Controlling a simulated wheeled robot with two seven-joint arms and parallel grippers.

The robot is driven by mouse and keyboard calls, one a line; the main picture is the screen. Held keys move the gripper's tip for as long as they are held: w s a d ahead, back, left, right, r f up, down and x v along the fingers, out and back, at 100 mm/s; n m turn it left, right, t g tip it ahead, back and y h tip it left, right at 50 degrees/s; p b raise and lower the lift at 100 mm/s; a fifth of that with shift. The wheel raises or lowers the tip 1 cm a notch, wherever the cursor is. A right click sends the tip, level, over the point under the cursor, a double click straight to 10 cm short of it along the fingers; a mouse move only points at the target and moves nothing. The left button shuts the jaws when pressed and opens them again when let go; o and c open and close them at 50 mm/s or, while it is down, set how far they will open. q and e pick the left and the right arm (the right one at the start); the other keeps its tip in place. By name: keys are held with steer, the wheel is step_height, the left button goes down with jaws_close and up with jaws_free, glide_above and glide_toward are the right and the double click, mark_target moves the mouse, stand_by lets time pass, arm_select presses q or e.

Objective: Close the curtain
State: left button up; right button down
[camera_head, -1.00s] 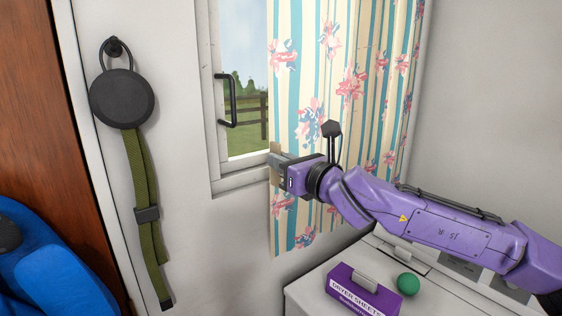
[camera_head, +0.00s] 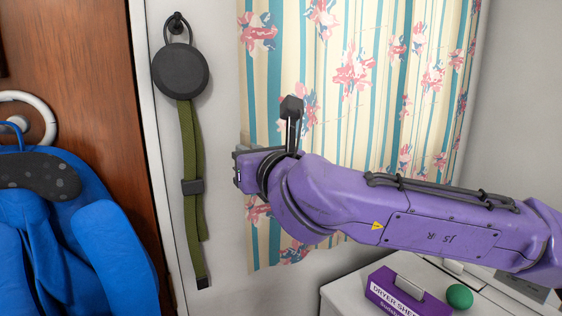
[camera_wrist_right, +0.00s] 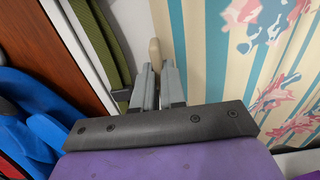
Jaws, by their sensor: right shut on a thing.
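The floral striped curtain (camera_head: 350,70) hangs across the window area, and no glass or frame shows in the head view. Its left edge reaches close to the dark round hanging object on the wall. My right gripper (camera_head: 240,163) is at this left edge, about midway down the visible cloth. In the right wrist view the fingers of my right gripper (camera_wrist_right: 158,82) are shut on a narrow beige piece at the edge of the curtain (camera_wrist_right: 205,50). The arm hides part of the lower curtain. My left gripper is not in view.
A dark disc (camera_head: 181,69) with a green strap (camera_head: 191,150) hangs on the wall just left of the curtain. A blue garment (camera_head: 80,225) hangs by the wooden door (camera_head: 85,50). A purple dryer sheets box (camera_head: 395,290) and a green ball (camera_head: 459,296) sit on a white top below my arm.

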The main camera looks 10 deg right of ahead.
steer(key=shift+s+a, duration=0.3)
steer(key=shift+a, duration=0.5)
steer(key=c, duration=1.2)
jaws_free()
steer(key=shift+a, duration=0.1)
steer(key=b+v, duration=0.4)
steer(key=v, duration=0.6)
steer(key=shift+s, duration=0.25)
steer(key=shift+a, duration=0.15)
